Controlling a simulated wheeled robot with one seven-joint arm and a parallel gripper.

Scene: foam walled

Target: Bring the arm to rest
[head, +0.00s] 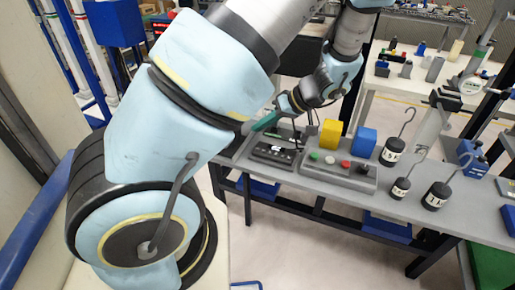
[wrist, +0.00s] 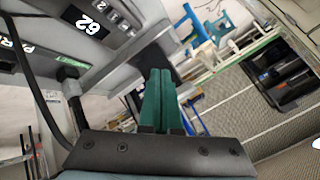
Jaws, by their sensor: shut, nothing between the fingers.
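My arm, in pale blue padded covers, reaches from the lower left of the head view across to the grey bench. My gripper (wrist: 160,72) has green fingers that are shut together with nothing between them in the wrist view. In the head view the green gripper (head: 265,122) shows small beside a dark device (head: 272,154) with a display on the bench's left part. I cannot tell whether it touches the device. In the wrist view a grey panel showing "62" (wrist: 92,27) lies close to the left of the fingers.
The grey bench (head: 440,212) holds a button box (head: 338,172), a yellow block (head: 330,134), a blue block (head: 365,141) and black hooked weights (head: 392,152). A white table (head: 425,88) with small items stands behind. Open floor (head: 300,232) lies in front.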

